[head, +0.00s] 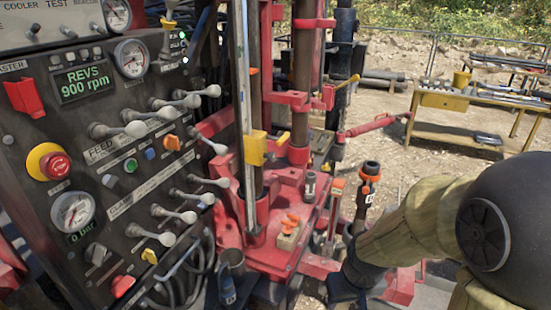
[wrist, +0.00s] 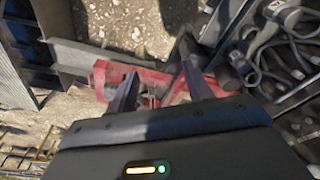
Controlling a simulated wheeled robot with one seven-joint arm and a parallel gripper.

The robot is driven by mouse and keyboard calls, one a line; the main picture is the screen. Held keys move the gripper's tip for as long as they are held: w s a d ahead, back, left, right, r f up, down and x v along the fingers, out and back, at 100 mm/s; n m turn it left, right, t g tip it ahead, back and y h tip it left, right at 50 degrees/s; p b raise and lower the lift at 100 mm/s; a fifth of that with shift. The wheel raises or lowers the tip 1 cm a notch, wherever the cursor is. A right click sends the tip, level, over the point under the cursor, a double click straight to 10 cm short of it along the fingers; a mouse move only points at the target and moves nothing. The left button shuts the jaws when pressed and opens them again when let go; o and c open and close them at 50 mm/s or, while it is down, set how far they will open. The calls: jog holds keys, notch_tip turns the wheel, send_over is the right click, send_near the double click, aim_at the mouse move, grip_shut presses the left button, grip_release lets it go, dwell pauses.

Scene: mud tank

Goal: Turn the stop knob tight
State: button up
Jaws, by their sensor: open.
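I cannot tell for certain which part is the stop knob. An orange knob (head: 369,178) sits on a collar near the top of a dark upright post. Another orange knob (head: 291,221) sits on a small pale block on the red rig base. On the panel is a red mushroom button (head: 56,167) in a yellow ring. My gripper (wrist: 160,70) is open, with nothing between its fingers; red steelwork (wrist: 115,75) shows beyond them in the wrist view. In the head view my arm comes in from the right and its end is low, near the foot of the post. No orange knob is clear in the wrist view.
The control panel (head: 92,215), with several levers and gauges, stands at the left. The red rig mast and base (head: 262,250) fill the middle. A yellow workbench (head: 455,101) with tools stands behind on open gravel. Dark metal parts (wrist: 285,60) lie at right in the wrist view.

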jog(key=w+a+f+n+g+y+b, duration=0.1)
jog(key=w+a+f+n+y, duration=0.25)
jog(key=w+a, duration=0.35)
jog(key=w+a+f+n+g+y, duration=0.25)
jog(key=w+a+n, duration=0.2)
jog(key=a, duration=0.45)
jog(key=n+t+y+b, duration=0.2)
jog(key=n+t+y, duration=0.2)
jog(key=t+y, duration=0.55)
send_near(273, 156)
jog(key=shift+g+y, duration=0.65)
jog(key=shift+g, duration=0.25)
jog(key=p+x, duration=0.4)
jog(key=w+p+x, duration=0.1)
jog(key=p+x, duration=0.3)
jog(key=shift+w+f, duration=0.2)
jog(key=shift+w, duration=0.05)
jog(key=shift+w+a+f, duration=0.15)
jog(key=shift+w+a, duration=0.05)
jog(key=shift+a, duration=0.15)
